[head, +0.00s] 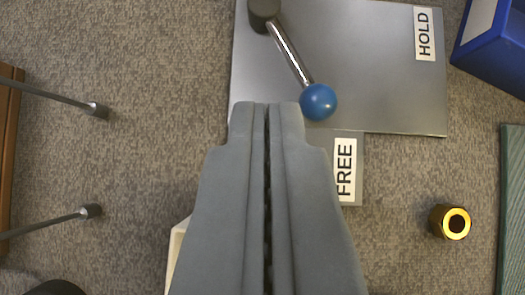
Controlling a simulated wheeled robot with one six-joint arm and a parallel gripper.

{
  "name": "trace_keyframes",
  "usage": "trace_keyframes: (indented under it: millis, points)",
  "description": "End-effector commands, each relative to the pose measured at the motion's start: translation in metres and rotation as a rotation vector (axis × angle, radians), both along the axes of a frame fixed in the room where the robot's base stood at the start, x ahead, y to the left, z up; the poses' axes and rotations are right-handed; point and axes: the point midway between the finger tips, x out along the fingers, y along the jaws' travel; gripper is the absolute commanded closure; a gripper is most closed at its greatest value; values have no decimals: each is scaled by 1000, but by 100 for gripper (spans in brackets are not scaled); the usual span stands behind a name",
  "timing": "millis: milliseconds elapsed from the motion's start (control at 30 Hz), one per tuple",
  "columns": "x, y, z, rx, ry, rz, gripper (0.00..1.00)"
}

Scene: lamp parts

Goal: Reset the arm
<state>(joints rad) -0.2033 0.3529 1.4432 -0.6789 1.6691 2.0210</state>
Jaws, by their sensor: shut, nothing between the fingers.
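My gripper (267,106) points up the picture from the bottom centre. Its two grey fingers lie together with nothing between them. Just past the fingertips is a lever (290,52) with a dark pivot, a metal rod and a blue ball knob (318,102). The knob is close to the right fingertip, up and to its right; I cannot tell whether they touch. The lever is mounted on a grey plate (380,90). The plate carries a "HOLD" label (424,34) at upper right and a "FREE" label (345,170) at its lower tab. The knob end lies nearer the FREE label.
A gold and black cylinder (451,222) stands on the carpet at right. A blue bin (492,45) is at upper right, a green mat (512,210) at the right edge. Two metal rods (50,223) reach in from a brown wooden edge (8,130) at left. The carpet at upper left is clear.

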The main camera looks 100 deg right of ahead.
Motion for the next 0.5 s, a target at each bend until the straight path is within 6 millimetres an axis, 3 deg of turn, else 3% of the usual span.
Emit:
trace_keyframes:
  millis: [333, 500]
  points:
    - [-2, -1, 1, 5, -1, 6, 100]
    - [-17, -6, 14, 58, -4, 87, 100]
